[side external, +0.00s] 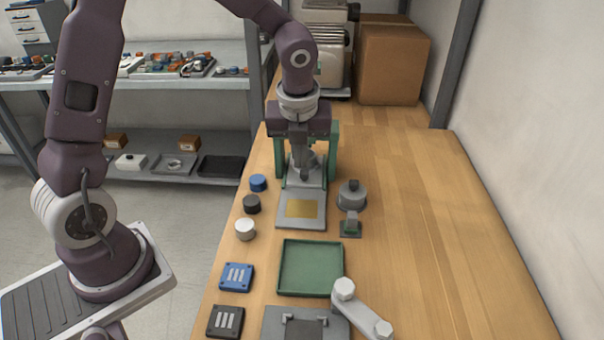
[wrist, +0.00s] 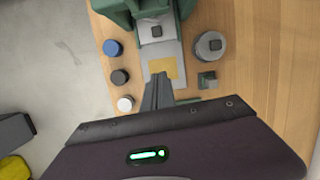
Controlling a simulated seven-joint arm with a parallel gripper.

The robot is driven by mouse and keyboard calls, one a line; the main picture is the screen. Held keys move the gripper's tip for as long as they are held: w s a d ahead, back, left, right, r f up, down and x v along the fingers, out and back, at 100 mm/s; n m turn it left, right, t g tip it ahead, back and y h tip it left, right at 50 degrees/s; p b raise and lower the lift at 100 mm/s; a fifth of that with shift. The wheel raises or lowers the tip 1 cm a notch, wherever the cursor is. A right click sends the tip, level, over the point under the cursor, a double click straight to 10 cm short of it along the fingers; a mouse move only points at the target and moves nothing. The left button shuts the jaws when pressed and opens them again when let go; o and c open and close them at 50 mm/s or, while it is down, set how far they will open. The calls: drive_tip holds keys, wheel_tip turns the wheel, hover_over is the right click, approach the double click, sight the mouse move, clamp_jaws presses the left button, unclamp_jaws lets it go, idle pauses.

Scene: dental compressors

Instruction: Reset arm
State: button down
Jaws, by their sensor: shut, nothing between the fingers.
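My purple arm reaches over the wooden table, and my gripper (side external: 304,176) points down with its fingers together and empty. In the side external view it is in front of a green stand (side external: 333,152) and over the rear of a grey plate with a gold patch (side external: 301,208). In the wrist view my gripper (wrist: 157,80) shows as closed dark fingers near the gold patch (wrist: 163,68). I cannot tell its exact height above the plate.
Left of the plate are blue (side external: 258,183), black (side external: 252,204) and white (side external: 245,229) round caps. Right are a grey round part (side external: 351,195) and small block (side external: 350,227). In front are a green tray (side external: 283,268) and white lever (side external: 362,309). The table's right side is clear.

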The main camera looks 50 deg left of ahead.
drive_tip(key=s+r+n+t, duration=0.2)
drive_tip(key=s+r+n, duration=0.9)
drive_tip(key=s+n, duration=0.15)
drive_tip(key=s+d+r+n+t+h, duration=0.1)
drive_tip(key=s+d+r+n+h, duration=0.1)
drive_tip(key=s+n, duration=0.8)
drive_tip(key=d+n, duration=0.1)
drive_tip(key=n, duration=0.3)
drive_tip(key=shift+s+t, duration=0.3)
drive_tip(key=shift+s, duration=0.05)
